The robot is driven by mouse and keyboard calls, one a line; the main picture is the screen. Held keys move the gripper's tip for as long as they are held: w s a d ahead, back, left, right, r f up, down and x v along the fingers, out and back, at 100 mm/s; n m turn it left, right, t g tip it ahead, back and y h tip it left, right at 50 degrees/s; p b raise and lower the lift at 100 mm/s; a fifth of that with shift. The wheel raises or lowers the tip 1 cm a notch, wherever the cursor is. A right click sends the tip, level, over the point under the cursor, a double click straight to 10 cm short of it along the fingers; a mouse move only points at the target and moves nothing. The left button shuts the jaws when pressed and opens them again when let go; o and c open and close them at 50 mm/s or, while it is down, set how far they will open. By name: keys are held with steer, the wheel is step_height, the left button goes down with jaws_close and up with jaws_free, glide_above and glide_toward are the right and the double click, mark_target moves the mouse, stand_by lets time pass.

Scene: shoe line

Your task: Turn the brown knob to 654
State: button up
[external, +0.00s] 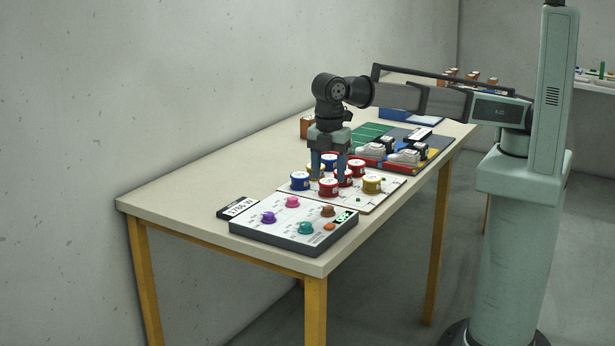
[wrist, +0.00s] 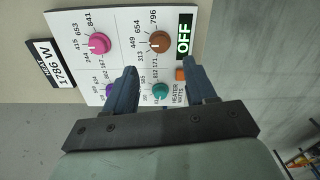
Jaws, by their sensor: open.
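The brown knob (wrist: 159,41) is on the white control panel (wrist: 124,33) in the wrist view, with 313, 449, 654, 796 and 171 printed around it. A pale mark shows on its left side; the exact number it points at is too small to tell. In the external view the brown knob (external: 328,210) is at the panel's back right. My gripper (external: 329,178) is open and empty, above the round tins behind the panel. In the wrist view its fingertips (wrist: 158,67) are apart, below the brown knob in the picture and not touching it.
The panel also has pink (wrist: 98,43), teal (wrist: 160,91) and purple (external: 268,217) knobs, an orange button (wrist: 180,75) and an OFF display (wrist: 184,36). A 1786 W plate (external: 238,208) lies beside it. Red, blue and yellow tins (external: 371,183) stand close behind.

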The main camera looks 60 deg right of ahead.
mark_target(328, 207)
step_height(328, 207, down, 8)
steer(key=shift+f, duration=0.1)
stand_by(0.4)
steer(key=shift+c, duration=0.5)
jaws_close()
steer(key=m, duration=0.3)
steer(key=shift+m, duration=2.4)
